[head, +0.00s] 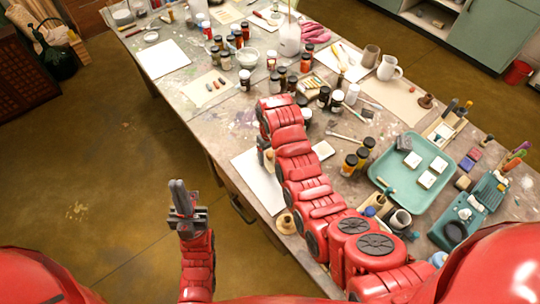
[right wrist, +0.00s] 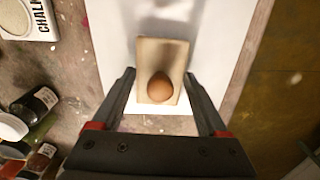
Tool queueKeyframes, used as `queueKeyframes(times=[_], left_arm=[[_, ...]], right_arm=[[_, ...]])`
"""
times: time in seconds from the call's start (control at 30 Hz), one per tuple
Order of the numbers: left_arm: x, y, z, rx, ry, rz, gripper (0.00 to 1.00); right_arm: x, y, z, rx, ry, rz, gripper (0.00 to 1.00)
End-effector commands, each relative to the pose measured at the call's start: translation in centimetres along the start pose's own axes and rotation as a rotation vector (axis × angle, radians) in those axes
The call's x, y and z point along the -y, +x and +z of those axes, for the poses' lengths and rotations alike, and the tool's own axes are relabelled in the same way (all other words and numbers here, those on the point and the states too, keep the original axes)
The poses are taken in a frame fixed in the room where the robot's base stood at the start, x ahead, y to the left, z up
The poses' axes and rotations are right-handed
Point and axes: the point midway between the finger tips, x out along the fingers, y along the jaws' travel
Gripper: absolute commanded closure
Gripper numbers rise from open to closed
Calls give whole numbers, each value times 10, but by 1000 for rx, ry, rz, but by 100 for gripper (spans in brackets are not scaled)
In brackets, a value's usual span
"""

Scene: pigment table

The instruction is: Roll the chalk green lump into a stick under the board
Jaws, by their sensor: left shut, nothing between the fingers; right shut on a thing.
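The small wooden board (right wrist: 150,55) with its round brown knob (right wrist: 159,87) lies over the white sheet (right wrist: 205,30) in the right wrist view. My right gripper (right wrist: 160,76) has a finger on each side of the board and is shut on it. In the head view my right arm reaches over the table and largely hides the board; the white sheet (head: 255,180) shows beside it. I see no chalk green lump in either view; it may be under the board. My left gripper (head: 178,190) is shut and empty, off the table's front edge.
A container marked CHALK (right wrist: 28,18) and several jars (right wrist: 35,103) stand left of the sheet in the right wrist view. In the head view a teal tray (head: 438,147) is right of my arm. A wooden knobbed piece (head: 285,222) stands near the front edge.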

Motion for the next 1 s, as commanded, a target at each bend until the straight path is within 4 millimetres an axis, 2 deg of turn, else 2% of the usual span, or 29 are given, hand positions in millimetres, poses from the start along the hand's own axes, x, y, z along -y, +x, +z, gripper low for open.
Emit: queueKeyframes(times=[0.57, 0.87, 1.0], left_arm=[[0, 2, 0, 0, 0, 0, 100], [0, 2, 0, 0, 0, 0, 100], [0, 5, -1, 0, 0, 0, 100]], right_arm=[[25, 1, 2, 5, -1, -2, 59], [25, 0, 1, 3, 0, -1, 59], [25, -7, 1, 2, 0, -1, 59]])
